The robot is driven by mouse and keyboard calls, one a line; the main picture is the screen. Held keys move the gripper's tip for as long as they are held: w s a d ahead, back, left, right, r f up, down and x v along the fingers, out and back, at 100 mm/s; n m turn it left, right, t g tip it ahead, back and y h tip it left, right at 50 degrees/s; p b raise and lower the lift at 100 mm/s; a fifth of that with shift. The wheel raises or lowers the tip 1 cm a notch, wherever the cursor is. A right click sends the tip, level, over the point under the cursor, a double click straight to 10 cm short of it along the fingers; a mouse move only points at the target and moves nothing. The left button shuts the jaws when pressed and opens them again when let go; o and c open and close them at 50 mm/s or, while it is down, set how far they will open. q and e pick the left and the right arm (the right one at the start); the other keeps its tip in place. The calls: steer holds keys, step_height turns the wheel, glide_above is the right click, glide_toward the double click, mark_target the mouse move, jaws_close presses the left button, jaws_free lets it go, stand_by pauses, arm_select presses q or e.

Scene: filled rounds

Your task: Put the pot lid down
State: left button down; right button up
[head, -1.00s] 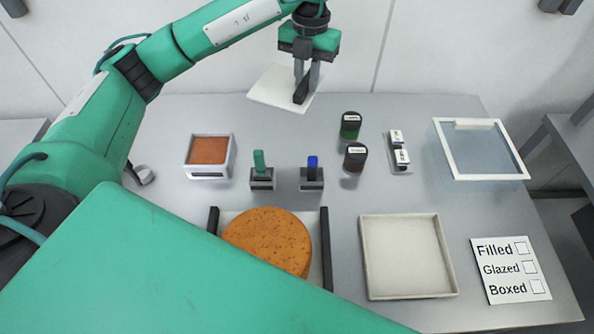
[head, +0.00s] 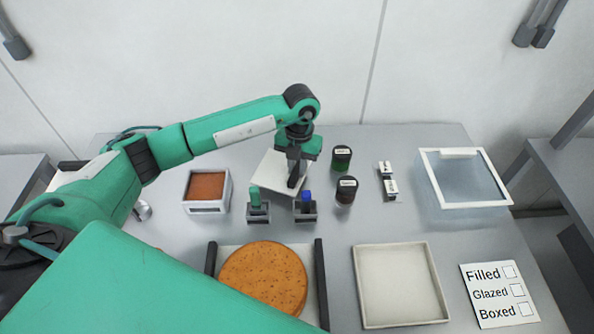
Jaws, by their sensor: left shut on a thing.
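The pot lid is a flat white square plate (head: 270,174) with a dark handle. My left gripper (head: 293,180) points down and is shut on the lid's handle. The lid is behind the two small stamp-like holders, low over the back of the table or touching it; I cannot tell which. A white square pot with brown filling (head: 207,187) stands just left of the lid, uncovered. My right gripper is not in view.
A green-handled tool (head: 257,203) and a blue-handled tool (head: 306,204) stand close in front. Two dark jars (head: 345,191) are right of the lid. A round brown cake (head: 264,279), empty white tray (head: 398,284), clear box (head: 465,180) and checklist card (head: 497,296) lie around.

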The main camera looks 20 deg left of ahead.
arm_select(q)
step_height(320, 180, down, 2)
steer(key=shift+f+p, duration=0.25)
steer(key=shift+p, duration=0.05)
steer(key=shift+f, duration=0.35)
steer(key=c, duration=1.3)
jaws_free()
steer(key=shift+c, duration=0.2)
steer(key=shift+r, duration=0.25)
steer(key=r+b, duration=0.1)
steer(key=r, duration=0.2)
steer(key=w+r+b, duration=0.1)
steer(key=r, duration=0.3)
steer(key=r+b, duration=0.2)
steer(key=r, duration=0.1)
steer(key=shift+w+r, duration=0.15)
steer(key=shift+r, duration=0.7)
steer(key=shift+f, duration=0.1)
